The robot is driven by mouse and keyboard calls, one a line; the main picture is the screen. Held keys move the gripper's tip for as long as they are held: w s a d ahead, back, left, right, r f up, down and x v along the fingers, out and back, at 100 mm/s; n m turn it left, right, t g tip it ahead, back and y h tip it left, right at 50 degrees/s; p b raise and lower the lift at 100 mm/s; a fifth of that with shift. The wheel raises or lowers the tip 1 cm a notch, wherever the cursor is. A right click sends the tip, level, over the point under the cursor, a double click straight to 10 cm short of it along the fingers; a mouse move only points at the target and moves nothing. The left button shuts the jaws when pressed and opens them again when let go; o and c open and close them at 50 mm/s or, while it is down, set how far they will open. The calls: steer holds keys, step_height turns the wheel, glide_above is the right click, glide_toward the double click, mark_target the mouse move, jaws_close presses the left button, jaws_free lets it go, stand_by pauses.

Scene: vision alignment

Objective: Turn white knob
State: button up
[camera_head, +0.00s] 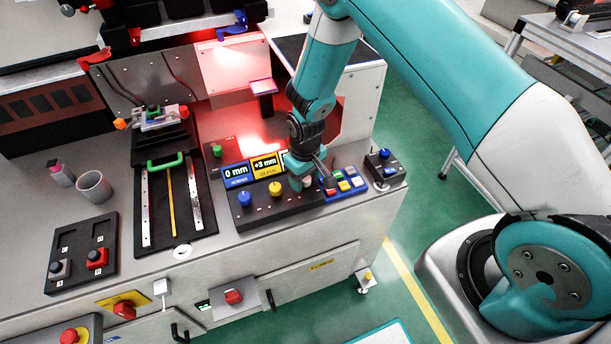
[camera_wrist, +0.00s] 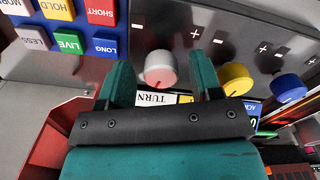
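The white knob (camera_wrist: 160,68) stands on the dark control panel in the wrist view, behind a label reading TURN. My gripper (camera_wrist: 161,62) is open, with one teal finger on each side of the knob and a visible gap on both sides. I cannot tell how far the fingertips reach along the knob. In the head view my gripper (camera_head: 308,180) is low over the right part of the panel (camera_head: 262,213), and it largely hides the white knob there.
A yellow knob (camera_head: 275,188) and a blue knob (camera_head: 244,198) stand to the left on the same panel. Coloured buttons (camera_head: 345,185) lie close to the right of my gripper. A small box with a blue knob (camera_head: 384,154) is farther right.

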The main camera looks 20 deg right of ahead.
step_height(320, 180, up, 18)
steer(key=b, duration=0.1)
steer(key=shift+f, duration=0.25)
stand_by(0.5)
steer(key=s+a+r+n+y, duration=0.1)
steer(key=s+a+r+y, duration=0.1)
steer(key=s+r, duration=0.6)
steer(key=s+a+r+n+y, duration=0.1)
steer(key=s+r, duration=0.7)
steer(key=s, duration=0.9)
steer(key=shift+a+r+n+y, duration=0.25)
steer(key=shift+a+n+y, duration=0.15)
steer(key=shift+a+y, duration=0.3)
steer(key=shift+w+a, duration=0.1)
